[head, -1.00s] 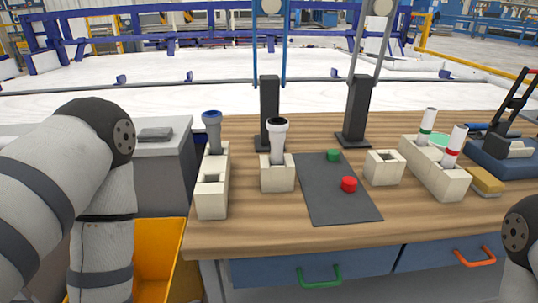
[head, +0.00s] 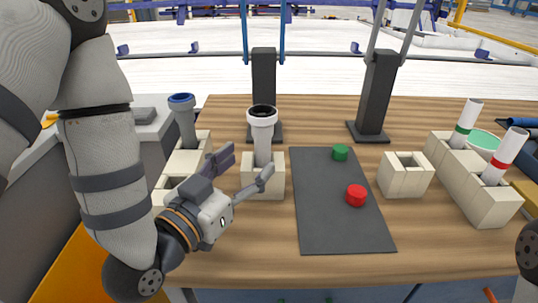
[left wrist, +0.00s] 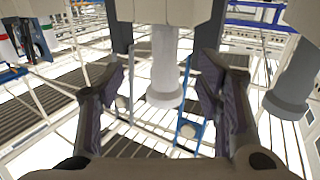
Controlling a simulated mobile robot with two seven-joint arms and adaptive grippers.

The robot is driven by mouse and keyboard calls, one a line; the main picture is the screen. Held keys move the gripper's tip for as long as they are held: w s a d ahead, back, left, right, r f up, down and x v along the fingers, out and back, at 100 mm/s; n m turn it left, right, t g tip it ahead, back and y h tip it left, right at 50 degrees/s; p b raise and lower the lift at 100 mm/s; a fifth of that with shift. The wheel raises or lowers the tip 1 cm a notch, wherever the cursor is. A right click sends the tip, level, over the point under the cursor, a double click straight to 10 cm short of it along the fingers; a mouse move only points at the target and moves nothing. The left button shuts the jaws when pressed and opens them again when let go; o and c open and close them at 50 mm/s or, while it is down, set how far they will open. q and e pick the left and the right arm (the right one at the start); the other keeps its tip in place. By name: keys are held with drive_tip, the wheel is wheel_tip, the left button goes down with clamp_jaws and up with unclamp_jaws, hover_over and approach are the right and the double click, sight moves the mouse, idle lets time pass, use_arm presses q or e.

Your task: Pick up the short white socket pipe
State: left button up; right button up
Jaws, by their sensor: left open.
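The short white socket pipe (head: 262,140) stands upright in a cream block (head: 264,188), its wide black-lined socket end up. My left gripper (head: 245,170) is open in front of it and to its left, fingers pointing at the pipe and block. In the left wrist view the picture is upside down. The white pipe (left wrist: 165,70) hangs in the gap between the two open fingers (left wrist: 165,85), and I see no contact. Whether the fingertips reach past it I cannot tell. My right gripper is out of view.
A grey pipe with a blue rim (head: 185,122) stands in the left block, close to my left gripper. White pipes with green (head: 466,122) and red (head: 503,158) bands stand at right. A dark mat (head: 335,225) holds a green cap (head: 341,152) and red cap (head: 356,196).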

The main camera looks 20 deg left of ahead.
sight(258, 145)
use_arm(q)
drive_tip(key=x, duration=0.6)
drive_tip(key=shift+w+a+r, duration=0.25)
drive_tip(key=shift+w+r, duration=0.1)
drive_tip(key=shift+w, duration=0.05)
drive_tip(key=shift+w+d, duration=0.1)
drive_tip(key=shift+w, duration=0.25)
drive_tip(key=c, duration=1.4)
